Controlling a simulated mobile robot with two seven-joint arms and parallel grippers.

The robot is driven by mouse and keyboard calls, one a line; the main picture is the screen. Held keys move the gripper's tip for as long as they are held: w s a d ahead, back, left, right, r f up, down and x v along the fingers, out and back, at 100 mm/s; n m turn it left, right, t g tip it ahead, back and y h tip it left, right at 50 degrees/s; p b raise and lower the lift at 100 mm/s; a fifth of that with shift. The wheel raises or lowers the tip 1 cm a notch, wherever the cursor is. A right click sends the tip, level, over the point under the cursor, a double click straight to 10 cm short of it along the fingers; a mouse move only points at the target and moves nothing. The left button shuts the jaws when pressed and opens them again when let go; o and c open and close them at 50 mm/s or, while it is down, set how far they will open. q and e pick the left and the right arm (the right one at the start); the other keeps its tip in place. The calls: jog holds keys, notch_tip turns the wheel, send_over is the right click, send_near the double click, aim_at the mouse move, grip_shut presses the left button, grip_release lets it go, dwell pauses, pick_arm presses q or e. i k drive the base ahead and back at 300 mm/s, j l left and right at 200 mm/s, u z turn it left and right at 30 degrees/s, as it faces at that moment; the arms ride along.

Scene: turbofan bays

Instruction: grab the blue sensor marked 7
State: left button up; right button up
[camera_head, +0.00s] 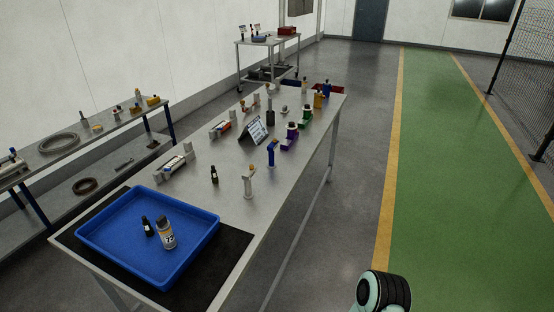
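A small upright blue item (272,154) stands near the right edge of the long grey workbench, at its middle. Another blue item (327,89) stands at the bench's far right end. Either could be a sensor, but no number can be read on them from here. Neither of my grippers is in view. Only a rounded teal and black part of my own arm shows at the bottom right, apart from the bench.
A blue tray (95,245) on a black mat (232,262) holds a dark bottle (147,227) and a white bottle (166,233). A dark tablet stand (254,131), a pale stand (248,183) and purple and green holders crowd the bench. The green walkway (460,180) is clear.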

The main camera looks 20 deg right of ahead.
aim_at(272, 144)
jog(key=l, duration=0.55)
jog(key=k+l+u, duration=0.1)
jog(key=l, duration=0.45)
jog(key=k+l, duration=0.1)
jog(key=l, duration=0.45)
jog(key=u, duration=0.05)
